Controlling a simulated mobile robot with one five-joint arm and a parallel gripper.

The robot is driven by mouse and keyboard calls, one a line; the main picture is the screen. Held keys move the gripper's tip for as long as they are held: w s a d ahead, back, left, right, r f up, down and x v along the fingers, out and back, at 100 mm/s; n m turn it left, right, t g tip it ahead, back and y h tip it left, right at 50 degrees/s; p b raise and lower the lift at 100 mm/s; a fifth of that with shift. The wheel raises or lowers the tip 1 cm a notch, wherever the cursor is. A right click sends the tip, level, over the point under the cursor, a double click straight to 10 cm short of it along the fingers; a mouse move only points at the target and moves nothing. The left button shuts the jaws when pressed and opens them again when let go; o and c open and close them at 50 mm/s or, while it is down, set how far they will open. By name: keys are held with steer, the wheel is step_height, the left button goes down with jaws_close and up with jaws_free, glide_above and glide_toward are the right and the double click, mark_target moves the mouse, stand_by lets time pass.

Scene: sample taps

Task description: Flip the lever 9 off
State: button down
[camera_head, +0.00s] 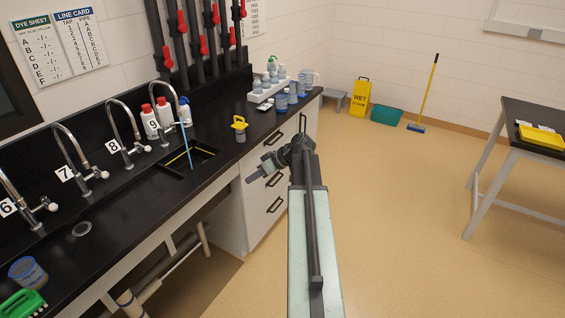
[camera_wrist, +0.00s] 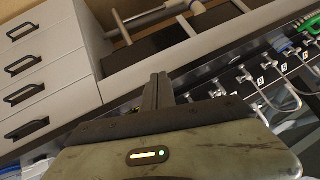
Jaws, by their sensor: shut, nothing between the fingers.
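The tap labelled 9 (camera_head: 158,88) stands on the black bench, farthest along the row of curved chrome taps. Its number plate (camera_head: 152,127) is at its base. A thin blue stream (camera_head: 187,146) runs from its spout down into the sink (camera_head: 188,160). Its lever is hard to make out among the bottles and chrome parts behind the spout. My gripper (camera_head: 257,173) is in front of the bench's drawer side, to the right of the sink and apart from the tap. In the wrist view, my gripper's fingers (camera_wrist: 158,91) are shut and empty.
Taps 8 (camera_head: 127,118), 7 (camera_head: 75,145) and 6 (camera_head: 18,195) stand to the left. White bottles with red caps (camera_head: 150,122) stand behind tap 9. The floor (camera_head: 400,220) to the right is clear.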

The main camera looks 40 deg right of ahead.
steer(key=s+a+f+g+h, duration=0.2)
steer(key=a, duration=1)
steer(key=s+a+f+m+g+h, duration=0.1)
steer(key=s+a+f+g, duration=0.1)
steer(key=a, duration=1)
steer(key=s+a+f+m+g+h, duration=0.1)
steer(key=s+a+f+g+h, duration=0.1)
steer(key=a, duration=1)
steer(key=shift+s+a+f+g+h, duration=0.25)
steer(key=shift+s+f+g+h, duration=0.05)
steer(key=shift+f+g, duration=0.6)
